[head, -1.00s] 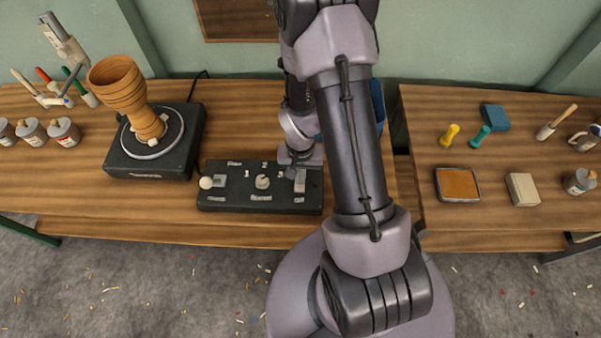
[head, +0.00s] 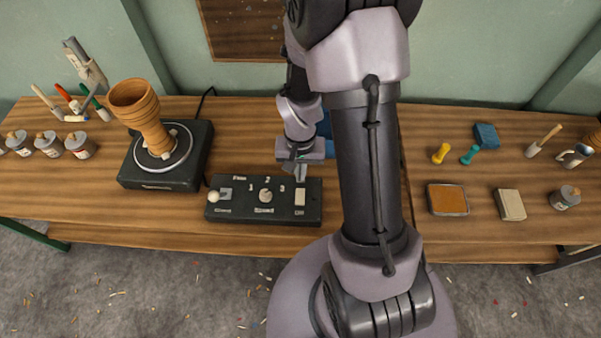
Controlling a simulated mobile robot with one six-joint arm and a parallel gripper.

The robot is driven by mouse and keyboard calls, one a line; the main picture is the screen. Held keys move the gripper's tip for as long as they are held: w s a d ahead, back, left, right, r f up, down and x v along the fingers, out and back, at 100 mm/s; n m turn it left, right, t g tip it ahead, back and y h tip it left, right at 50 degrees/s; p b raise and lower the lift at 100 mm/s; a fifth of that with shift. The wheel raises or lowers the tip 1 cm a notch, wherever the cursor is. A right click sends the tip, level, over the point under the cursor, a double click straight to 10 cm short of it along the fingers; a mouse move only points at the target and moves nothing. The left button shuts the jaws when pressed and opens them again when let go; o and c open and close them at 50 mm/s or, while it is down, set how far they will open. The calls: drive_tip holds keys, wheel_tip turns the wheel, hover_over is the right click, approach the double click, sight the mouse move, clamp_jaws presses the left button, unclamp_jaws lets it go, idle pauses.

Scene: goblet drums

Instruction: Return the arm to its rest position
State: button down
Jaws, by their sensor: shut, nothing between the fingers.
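My gripper (head: 300,171) hangs at the end of my arm above the back right part of the black control box (head: 232,211). Its fingers are shut and empty, just behind the light rocker switch (head: 300,197), and look apart from it. The box also carries a round dial (head: 265,196) marked 1, 2, 3 and a white-knobbed lever (head: 214,197) at left. A wooden goblet drum (head: 138,108) stands on the turntable (head: 150,187) at left.
A blue object (head: 324,126) is partly hidden behind my arm. The right table holds an orange pad (head: 447,199), a pale block (head: 510,204), stamps and a can (head: 565,197). The wood in front of the turntable is clear.

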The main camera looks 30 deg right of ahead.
idle(0.3)
wheel_tip(320, 180, up, 9)
drive_tip(key=w+a+t, duration=0.1)
drive_tip(key=a+t, duration=0.1)
drive_tip(key=a, duration=0.1)
drive_tip(key=s+a+r+n+t+y+b, duration=0.1)
drive_tip(key=s+a+r+t, duration=0.1)
drive_tip(key=s+a+r, duration=0.3)
drive_tip(key=s+a+r+n+t+y+b, duration=0.1)
drive_tip(key=s+a+r, duration=0.4)
drive_tip(key=r, duration=0.6)
drive_tip(key=shift+s+r+t+b, duration=0.3)
drive_tip(key=shift+s+t, duration=0.1)
drive_tip(key=shift+s, duration=0.45)
